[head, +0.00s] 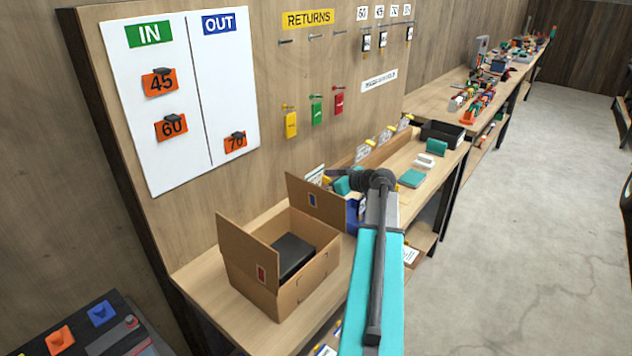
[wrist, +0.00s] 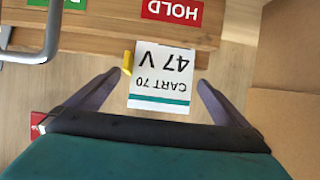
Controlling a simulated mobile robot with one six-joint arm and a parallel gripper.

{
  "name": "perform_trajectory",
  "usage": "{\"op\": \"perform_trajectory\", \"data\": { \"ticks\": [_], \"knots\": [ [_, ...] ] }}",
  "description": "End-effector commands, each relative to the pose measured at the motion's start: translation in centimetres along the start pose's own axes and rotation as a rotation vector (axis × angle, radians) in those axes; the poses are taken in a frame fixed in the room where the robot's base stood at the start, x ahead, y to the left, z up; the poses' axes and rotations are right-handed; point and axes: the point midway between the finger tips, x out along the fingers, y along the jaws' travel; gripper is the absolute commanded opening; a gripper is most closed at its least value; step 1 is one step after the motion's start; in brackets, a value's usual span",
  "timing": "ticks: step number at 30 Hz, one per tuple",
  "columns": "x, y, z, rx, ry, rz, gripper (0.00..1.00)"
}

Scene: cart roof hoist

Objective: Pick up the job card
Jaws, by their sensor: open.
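The job card, a white card (wrist: 160,80) printed "CART 70" and "47 V" with a teal stripe, appears upside down in the wrist view. A yellow clip or tab (wrist: 127,63) is at its left edge. My gripper (wrist: 160,82) is open, with one dark finger on each side of the card and a visible gap on both sides. I cannot tell how far the card is from the fingers in depth. In the head view my gripper (head: 370,181) is over the bench beside the cardboard box; which card there is this one is unclear.
A wooden ledge with a red HOLD label (wrist: 172,10) runs behind the card. An open cardboard box (head: 295,285) holds a dark item. Teal and white items and a black tray (head: 442,134) lie farther along the bench. The board has IN and OUT columns (head: 185,100).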

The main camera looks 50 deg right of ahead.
Motion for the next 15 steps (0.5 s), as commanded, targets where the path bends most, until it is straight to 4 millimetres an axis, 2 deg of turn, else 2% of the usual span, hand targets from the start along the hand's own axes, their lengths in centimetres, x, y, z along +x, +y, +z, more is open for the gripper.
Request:
{"op": "perform_trajectory", "data": {
  "ticks": [4,15],
  "knots": [
    [0.76,0.04,0.05,0.001,0.000,0.000,1.00],
    [0.75,0.06,0.11,0.001,0.000,0.002,1.00]
  ]
}}
